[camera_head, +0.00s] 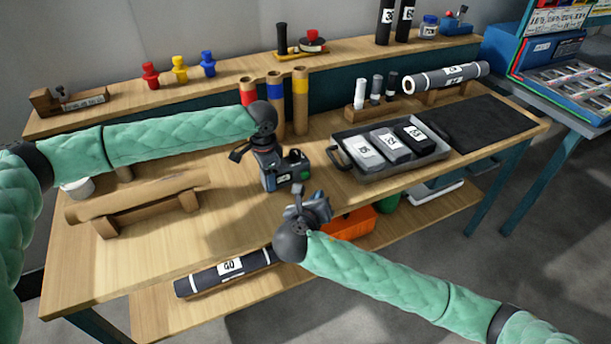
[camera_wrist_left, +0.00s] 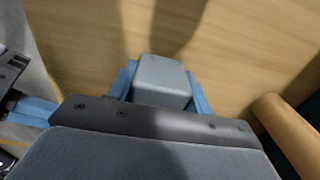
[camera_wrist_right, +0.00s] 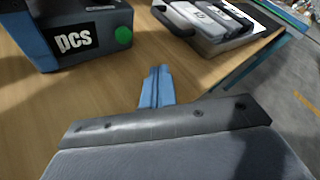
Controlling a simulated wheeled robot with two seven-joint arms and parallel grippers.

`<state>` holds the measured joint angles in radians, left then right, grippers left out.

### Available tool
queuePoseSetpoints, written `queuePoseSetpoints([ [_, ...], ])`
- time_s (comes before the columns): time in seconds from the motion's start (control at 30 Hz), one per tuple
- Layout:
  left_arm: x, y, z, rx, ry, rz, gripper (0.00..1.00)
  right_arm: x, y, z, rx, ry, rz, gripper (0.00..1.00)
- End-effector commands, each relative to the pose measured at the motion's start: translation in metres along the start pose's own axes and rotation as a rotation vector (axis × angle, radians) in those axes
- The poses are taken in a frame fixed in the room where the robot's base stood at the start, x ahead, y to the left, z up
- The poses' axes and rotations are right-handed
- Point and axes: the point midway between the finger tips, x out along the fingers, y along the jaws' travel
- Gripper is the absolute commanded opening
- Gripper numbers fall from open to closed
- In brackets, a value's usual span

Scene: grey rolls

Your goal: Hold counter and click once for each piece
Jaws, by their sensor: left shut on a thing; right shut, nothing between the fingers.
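In the right wrist view the counter (camera_wrist_right: 85,40) shows a "pcs" label and a round green button (camera_wrist_right: 123,36). My left gripper (camera_head: 270,178) is at the counter's left side. In the left wrist view its blue fingers are shut on a grey block (camera_wrist_left: 162,78), seemingly part of the counter. My right gripper (camera_head: 304,200) is shut and empty, in front of the counter. In the right wrist view its fingertips (camera_wrist_right: 156,82) are apart from the counter.
A grey tray (camera_head: 396,170) with three labelled packs stands right of the counter. Three upright tubes (camera_head: 275,103) stand behind it. A brown roll (camera_head: 140,194) lies on a wooden cradle at left. A labelled grey roll (camera_head: 446,76) and dark mat (camera_head: 480,122) are at right.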

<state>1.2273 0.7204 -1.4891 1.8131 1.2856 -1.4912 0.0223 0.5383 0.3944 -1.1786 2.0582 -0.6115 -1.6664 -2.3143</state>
Motion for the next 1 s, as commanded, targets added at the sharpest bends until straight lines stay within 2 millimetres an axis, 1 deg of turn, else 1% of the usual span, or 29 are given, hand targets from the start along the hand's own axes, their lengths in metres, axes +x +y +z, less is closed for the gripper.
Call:
queuePoseSetpoints([
  [0.2,0.0,0.0,0.0,0.0,0.0,0.0,0.19,0.018,0.013,0.014,0.0,-0.001,-0.001,0.0],
  [0.4,0.0,0.0,0.0,0.0,0.0,0.0,0.19,0.03,0.021,0.022,0.0,0.0,0.0,0.0],
  [0.6,0.0,0.0,0.0,0.0,0.0,0.0,0.19,0.034,0.025,0.025,0.0,0.0,0.001,0.0],
  [1.0,0.0,0.0,0.0,0.0,0.0,0.0,0.19,0.034,0.025,0.025,0.0,0.0,0.001,0.0],
])
